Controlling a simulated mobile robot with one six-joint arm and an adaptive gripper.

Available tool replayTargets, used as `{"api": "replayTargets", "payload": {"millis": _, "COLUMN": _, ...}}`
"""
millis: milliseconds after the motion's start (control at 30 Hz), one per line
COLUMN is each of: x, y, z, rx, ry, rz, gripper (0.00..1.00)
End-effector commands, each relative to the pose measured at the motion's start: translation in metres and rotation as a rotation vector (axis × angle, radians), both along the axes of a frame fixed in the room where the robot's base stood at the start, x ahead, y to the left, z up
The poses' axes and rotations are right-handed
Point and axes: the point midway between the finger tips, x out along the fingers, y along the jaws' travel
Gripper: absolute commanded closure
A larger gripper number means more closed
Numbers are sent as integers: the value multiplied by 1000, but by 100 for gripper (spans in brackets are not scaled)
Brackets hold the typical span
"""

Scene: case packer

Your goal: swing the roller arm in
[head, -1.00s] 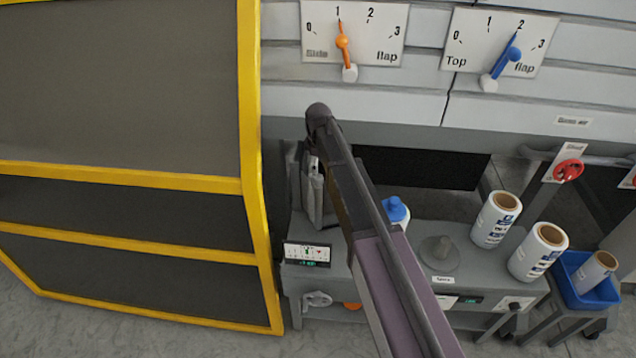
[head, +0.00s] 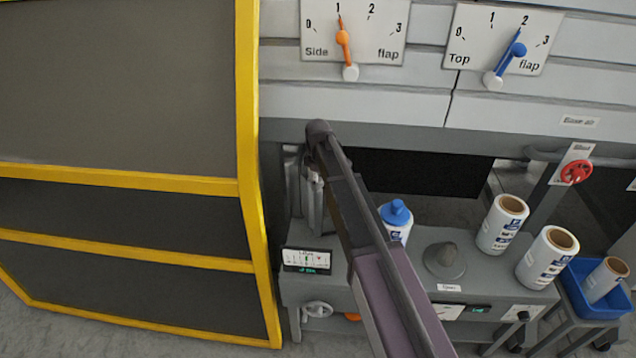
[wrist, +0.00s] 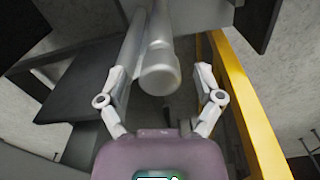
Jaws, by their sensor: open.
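In the wrist view a pale grey round-ended cylinder (wrist: 160,78), which looks like the roller arm, stands between the fingers of my gripper (wrist: 160,70). The fingers are spread open, one on each side, with visible gaps to the cylinder. A thinner grey bar (wrist: 129,62) runs beside it on the left. In the head view grey upright parts (head: 311,190) show left of my arm, beside the yellow-framed guard; I cannot tell which of them is the roller. My arm hides my gripper in that view.
A yellow-framed guard (head: 248,120) stands close on the left, and its yellow bar (wrist: 240,105) runs right of my gripper. Flap dials (head: 355,30) are above.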

Motion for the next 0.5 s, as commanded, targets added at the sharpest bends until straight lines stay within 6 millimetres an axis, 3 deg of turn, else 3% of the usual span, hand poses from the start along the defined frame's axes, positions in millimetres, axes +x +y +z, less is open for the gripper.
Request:
{"api": "replayTargets", "payload": {"millis": 200, "x": 0, "y": 0, "z": 0, "rx": 0, "ry": 0, "rz": 0, "gripper": 15}}
{"api": "replayTargets", "payload": {"millis": 267, "x": 0, "y": 0, "z": 0, "rx": 0, "ry": 0, "rz": 0, "gripper": 30}}
{"api": "replayTargets", "payload": {"millis": 500, "x": 0, "y": 0, "z": 0, "rx": 0, "ry": 0, "rz": 0, "gripper": 100}}
